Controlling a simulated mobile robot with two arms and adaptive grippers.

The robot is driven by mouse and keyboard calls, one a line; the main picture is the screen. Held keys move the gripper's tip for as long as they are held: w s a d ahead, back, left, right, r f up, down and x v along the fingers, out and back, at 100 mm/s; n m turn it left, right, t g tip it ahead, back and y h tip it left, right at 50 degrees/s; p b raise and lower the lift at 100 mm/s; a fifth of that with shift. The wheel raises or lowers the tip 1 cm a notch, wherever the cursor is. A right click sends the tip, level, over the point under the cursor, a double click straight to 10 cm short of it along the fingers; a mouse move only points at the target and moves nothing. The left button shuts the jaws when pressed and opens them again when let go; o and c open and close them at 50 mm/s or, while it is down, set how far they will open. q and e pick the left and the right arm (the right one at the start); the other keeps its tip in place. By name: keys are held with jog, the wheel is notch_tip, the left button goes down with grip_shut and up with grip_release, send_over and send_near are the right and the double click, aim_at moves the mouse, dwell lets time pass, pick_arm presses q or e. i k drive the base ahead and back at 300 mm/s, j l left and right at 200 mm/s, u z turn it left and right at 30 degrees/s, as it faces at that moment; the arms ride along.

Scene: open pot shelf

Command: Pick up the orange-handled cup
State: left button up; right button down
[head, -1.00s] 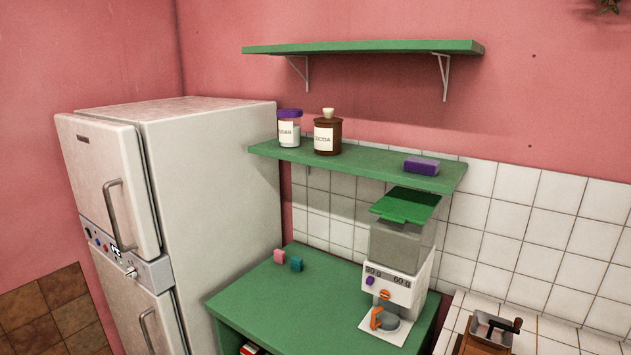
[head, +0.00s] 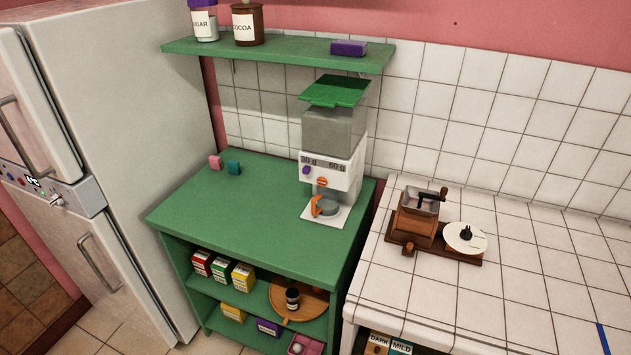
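The orange-handled cup (head: 327,208) is a small grey cup standing on the white base (head: 337,218) of the dispenser, under its spout. Its orange handle (head: 316,205) points to the front left. The dispenser (head: 333,140) has a green lid, a clear hopper and a white front marked 30 g and 60 g, with a purple knob and an orange knob. It stands at the right end of the green cabinet top (head: 250,210). Neither of my grippers is in view.
A wooden grinder (head: 418,216) and a white disc (head: 465,238) stand on the tiled counter (head: 540,270) at right. A green shelf (head: 280,55) hangs above the cabinet. Pink and teal blocks (head: 234,168) sit at the back left. A fridge (head: 120,100) stands at left.

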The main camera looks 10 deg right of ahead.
aim_at(326, 199)
jog(key=i+j+z, duration=0.6)
jog(key=z, duration=0.15)
